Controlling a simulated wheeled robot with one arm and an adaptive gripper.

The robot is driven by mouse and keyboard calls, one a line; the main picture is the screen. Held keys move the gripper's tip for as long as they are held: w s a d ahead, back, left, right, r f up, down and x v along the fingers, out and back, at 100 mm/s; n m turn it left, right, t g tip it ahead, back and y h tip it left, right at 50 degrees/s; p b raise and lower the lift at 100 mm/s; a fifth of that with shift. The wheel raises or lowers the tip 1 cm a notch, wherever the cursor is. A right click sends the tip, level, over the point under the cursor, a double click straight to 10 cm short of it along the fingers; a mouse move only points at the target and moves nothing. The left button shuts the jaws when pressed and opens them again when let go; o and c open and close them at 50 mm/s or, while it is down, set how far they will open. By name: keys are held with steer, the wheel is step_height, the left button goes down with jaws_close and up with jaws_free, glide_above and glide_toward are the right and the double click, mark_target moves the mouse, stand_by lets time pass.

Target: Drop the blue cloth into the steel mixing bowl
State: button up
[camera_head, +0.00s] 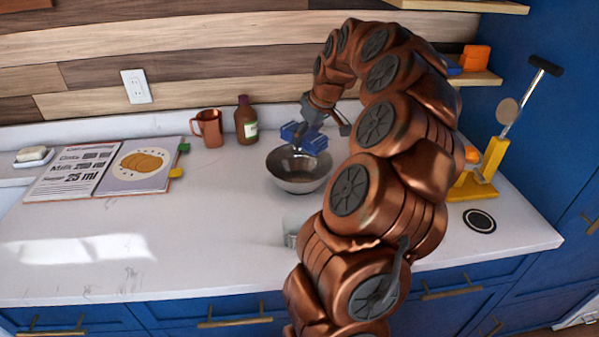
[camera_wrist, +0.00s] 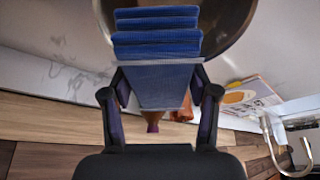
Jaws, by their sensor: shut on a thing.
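The blue cloth (camera_wrist: 157,85) is folded in several layers and sits between the two fingers of my gripper (camera_wrist: 160,95). In the head view my gripper (camera_head: 305,128) holds the cloth (camera_head: 313,141) above the far part of the steel mixing bowl (camera_head: 298,178). The bowl stands upright on the white counter, and the part of its inside that shows is empty. In the wrist view the bowl (camera_wrist: 243,22) shows behind the cloth, which hides much of it. My gripper is shut on the cloth.
A brown bottle (camera_head: 246,121) and a copper mug (camera_head: 208,128) stand close behind the bowl to the left. An open recipe book (camera_head: 90,172) lies further left. A yellow stand (camera_head: 484,172) is at the right. The front left counter is clear.

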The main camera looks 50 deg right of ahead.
steer(key=shift+f, duration=0.35)
steer(key=o, duration=1.2)
steer(key=shift+r, duration=0.1)
steer(key=v, duration=1.1)
steer(key=shift+s+r, duration=0.15)
steer(key=shift+r, duration=0.25)
